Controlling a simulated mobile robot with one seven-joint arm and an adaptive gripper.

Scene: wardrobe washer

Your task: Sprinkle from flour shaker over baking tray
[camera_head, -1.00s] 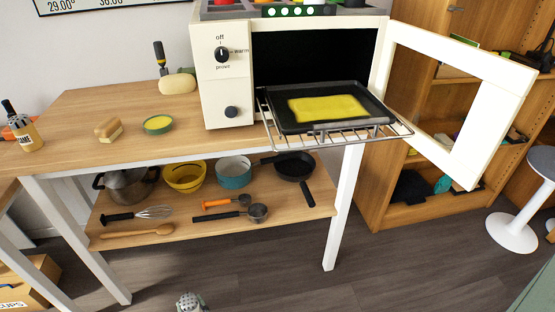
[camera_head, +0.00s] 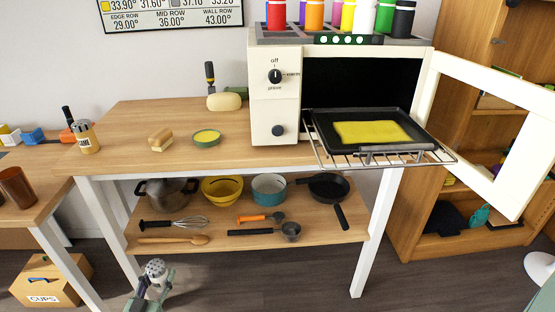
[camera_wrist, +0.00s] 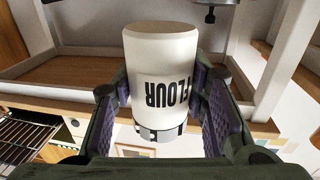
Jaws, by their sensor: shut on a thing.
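The dark baking tray (camera_head: 408,145) holds a flat yellow sheet (camera_head: 372,133). It rests on a wire rack (camera_head: 440,158) pulled out of the open toy oven (camera_head: 275,104). My gripper (camera_head: 150,287) is low at the bottom left of the head view, in front of the table and well away from the tray. It is shut on the flour shaker (camera_wrist: 165,68), a white cylinder with FLOUR lettering. The lettering looks upside down in the wrist view. The shaker's dotted silver cap (camera_head: 156,268) shows in the head view; most of its body is hidden there.
The oven door (camera_head: 490,165) stands open to the right. Pots and utensils fill the lower shelf (camera_head: 330,228). A cardboard box (camera_head: 70,280) is at lower left.

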